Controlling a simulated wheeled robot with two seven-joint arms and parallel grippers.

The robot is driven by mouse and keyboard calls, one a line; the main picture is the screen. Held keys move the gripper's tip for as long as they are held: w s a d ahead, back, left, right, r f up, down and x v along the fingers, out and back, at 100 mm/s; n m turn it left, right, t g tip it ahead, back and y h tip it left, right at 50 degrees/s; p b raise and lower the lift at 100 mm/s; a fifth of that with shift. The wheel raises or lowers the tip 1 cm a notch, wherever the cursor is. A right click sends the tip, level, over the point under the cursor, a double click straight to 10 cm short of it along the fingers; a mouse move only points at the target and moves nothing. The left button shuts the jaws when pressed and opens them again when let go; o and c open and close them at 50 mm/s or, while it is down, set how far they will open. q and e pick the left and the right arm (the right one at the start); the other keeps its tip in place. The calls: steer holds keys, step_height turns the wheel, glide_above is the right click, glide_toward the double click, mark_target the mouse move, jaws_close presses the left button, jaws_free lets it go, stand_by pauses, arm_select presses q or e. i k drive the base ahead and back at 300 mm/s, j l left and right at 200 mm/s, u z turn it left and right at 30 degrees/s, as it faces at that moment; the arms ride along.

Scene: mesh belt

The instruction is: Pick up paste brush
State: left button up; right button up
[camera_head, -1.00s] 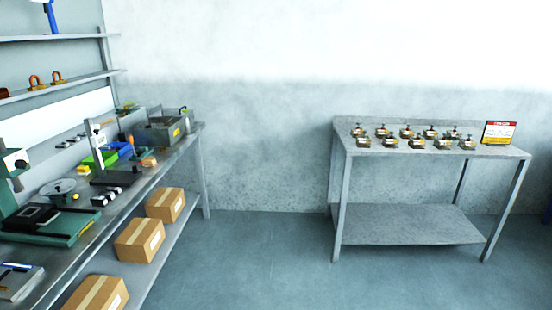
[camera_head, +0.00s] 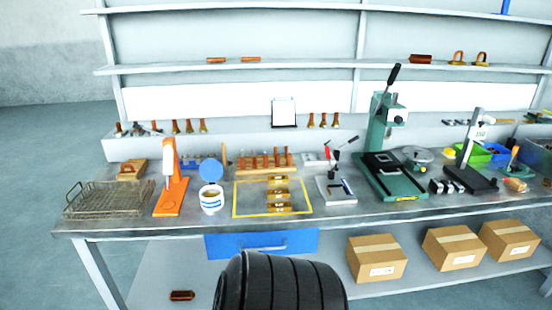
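A white tub (camera_head: 211,199) with a blue label stands on the workbench (camera_head: 330,212), left of the middle. Its round blue lid (camera_head: 211,170) stands up behind it. A thin wooden stick (camera_head: 224,157) shows just behind the tub; it may be the paste brush, but it is too small to tell. Neither of my grippers is in view.
A dark ribbed shape (camera_head: 280,285) fills the bottom middle.

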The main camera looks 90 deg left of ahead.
mark_target(223, 147)
steer(key=u, duration=1.85)
